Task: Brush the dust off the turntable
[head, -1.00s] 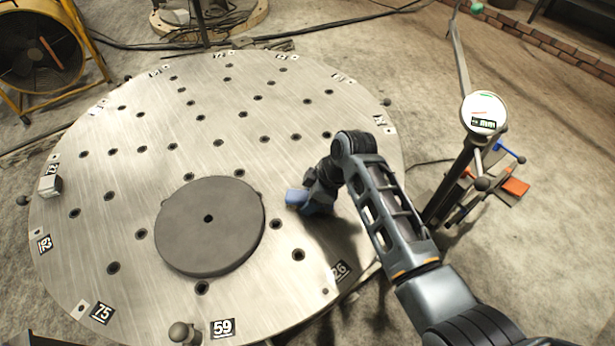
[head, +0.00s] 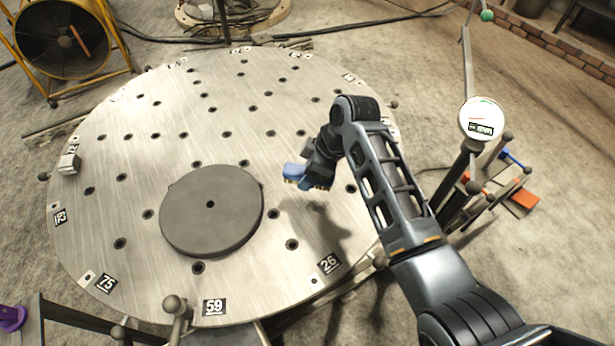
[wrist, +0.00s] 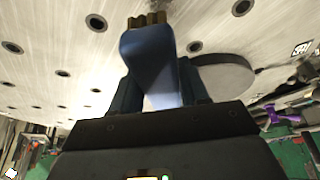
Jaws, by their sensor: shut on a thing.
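The turntable (head: 165,150) is a large round metal plate with rows of dark holes and number labels on its rim. A grey disc (head: 212,210) lies on it left of my gripper. My gripper (head: 318,180) is shut on a blue brush (head: 294,172), held over the right part of the plate. In the wrist view the brush (wrist: 150,62) fills the middle, with its brown bristle end (wrist: 147,20) pointing away from the fingers. The brush casts a shadow on the plate and appears raised above it. I cannot make out dust on the plate.
A dial gauge (head: 482,118) on a stand is right of my arm. A small metal block (head: 69,164) sits on the left rim. Round-topped posts (head: 175,305) stand at the front edge. A yellow-framed fan (head: 65,40) is at the back left.

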